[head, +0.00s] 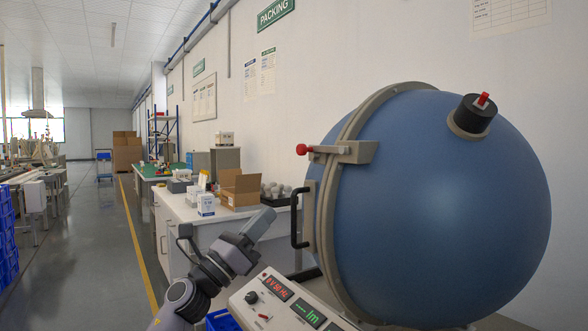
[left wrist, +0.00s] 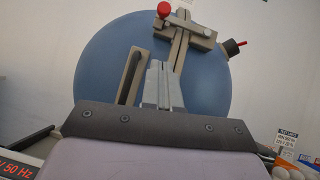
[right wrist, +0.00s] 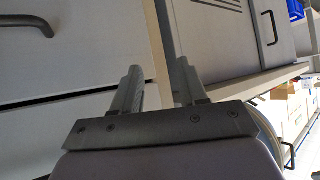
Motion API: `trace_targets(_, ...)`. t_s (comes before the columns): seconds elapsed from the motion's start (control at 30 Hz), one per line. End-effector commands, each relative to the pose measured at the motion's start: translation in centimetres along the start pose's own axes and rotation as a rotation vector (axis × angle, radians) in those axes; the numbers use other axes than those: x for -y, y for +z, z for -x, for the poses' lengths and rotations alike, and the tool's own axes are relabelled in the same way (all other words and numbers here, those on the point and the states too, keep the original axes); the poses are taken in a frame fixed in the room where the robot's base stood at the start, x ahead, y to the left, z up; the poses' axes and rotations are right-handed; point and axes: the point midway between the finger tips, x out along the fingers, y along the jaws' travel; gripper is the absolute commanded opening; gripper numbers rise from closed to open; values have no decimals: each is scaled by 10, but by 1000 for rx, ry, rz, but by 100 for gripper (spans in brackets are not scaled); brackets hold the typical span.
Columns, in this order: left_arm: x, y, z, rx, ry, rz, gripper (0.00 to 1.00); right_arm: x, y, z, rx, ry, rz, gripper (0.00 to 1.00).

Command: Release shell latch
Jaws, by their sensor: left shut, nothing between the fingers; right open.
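A large blue spherical shell (head: 440,200) with a grey seam flange stands at the right in the head view. The shell latch (head: 345,152) is a grey bar with a red knob (head: 302,149), set across the flange. The latch also shows at the top of the left wrist view (left wrist: 182,27). A black handle (head: 297,215) sits below it on the flange. My left gripper (head: 262,218) is shut and empty, left of the handle and below the latch, apart from both. My right gripper (right wrist: 160,85) is open and empty, facing cabinet fronts; it is not in the head view.
A control panel (head: 285,305) with lit displays lies below the shell. A black port with a red tip (head: 474,115) is on the shell's top. A white bench (head: 190,215) with an open cardboard box (head: 240,188) stands behind my left arm. The space before the latch is clear.

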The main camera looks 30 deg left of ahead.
Motion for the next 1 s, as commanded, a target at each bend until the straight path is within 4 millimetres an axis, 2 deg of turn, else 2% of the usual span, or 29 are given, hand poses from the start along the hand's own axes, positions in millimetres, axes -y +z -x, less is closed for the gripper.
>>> trace_targets(0.63, 0, 2, -96, 2, 0, 2, 0, 2, -17, 15, 4, 0, -2, 43)
trace_targets(0.7, 1, 13, -106, 2, -1, -2, 0, 2, -23, 20, 5, 0, -2, 43)
trace_targets(1.0, 0, 28, -122, 0, 1, 0, 0, 1, -28, 24, -1, 4, 3, 43)
